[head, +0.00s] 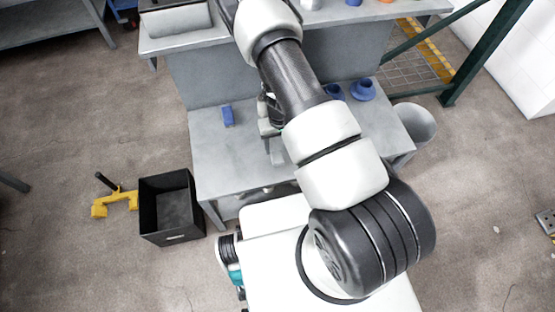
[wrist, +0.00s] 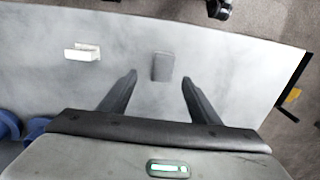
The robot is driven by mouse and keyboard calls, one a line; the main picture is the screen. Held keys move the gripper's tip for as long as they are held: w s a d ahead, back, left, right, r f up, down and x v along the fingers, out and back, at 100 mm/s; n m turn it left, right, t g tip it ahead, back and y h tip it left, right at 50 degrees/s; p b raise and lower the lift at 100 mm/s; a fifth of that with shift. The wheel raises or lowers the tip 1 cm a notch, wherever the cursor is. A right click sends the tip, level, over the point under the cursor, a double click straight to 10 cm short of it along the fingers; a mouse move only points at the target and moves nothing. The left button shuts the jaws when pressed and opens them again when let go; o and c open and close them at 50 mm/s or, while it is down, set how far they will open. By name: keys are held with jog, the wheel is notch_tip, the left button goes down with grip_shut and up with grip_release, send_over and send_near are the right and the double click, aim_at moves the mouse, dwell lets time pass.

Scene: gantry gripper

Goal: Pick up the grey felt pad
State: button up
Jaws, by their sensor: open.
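The grey felt pad (wrist: 163,66) is a small, dark grey rectangle lying flat on the light grey bench top (wrist: 230,70) in the wrist view. My gripper (wrist: 159,77) is open and empty, with its two dark fingers spread wide. In the picture the pad lies between the fingertips and slightly beyond them, nearer the middle of the gap. The gripper appears to be above the bench and apart from the pad; the exact height is unclear. In the head view my arm covers much of this area, and I cannot surely make out the pad there.
A white block (wrist: 82,53) lies left of the pad. Blue round pieces (wrist: 8,125) are at the wrist view's left edge. In the head view a blue block (head: 228,116) is on the bench, blue pieces (head: 363,90) at right, and a black crate (head: 170,207) on the floor.

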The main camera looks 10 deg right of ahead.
aim_at(277, 155)
jog(key=shift+w+a+f+b, duration=0.1)
jog(key=shift+f+b, duration=0.1)
jog(key=shift+f, duration=0.95)
jog(key=shift+s+a+f+b, duration=0.1)
jog(key=shift+a+f+b, duration=0.1)
jog(key=shift+f, duration=0.9)
jog(key=shift+w+a+f+b, duration=0.1)
jog(key=shift+f+b, duration=0.1)
jog(key=shift+f, duration=0.95)
jog(key=c, duration=1.2)
notch_tip(277, 155, up, 10)
jog(key=shift+r+p, duration=0.1)
jog(key=shift+p, duration=0.9)
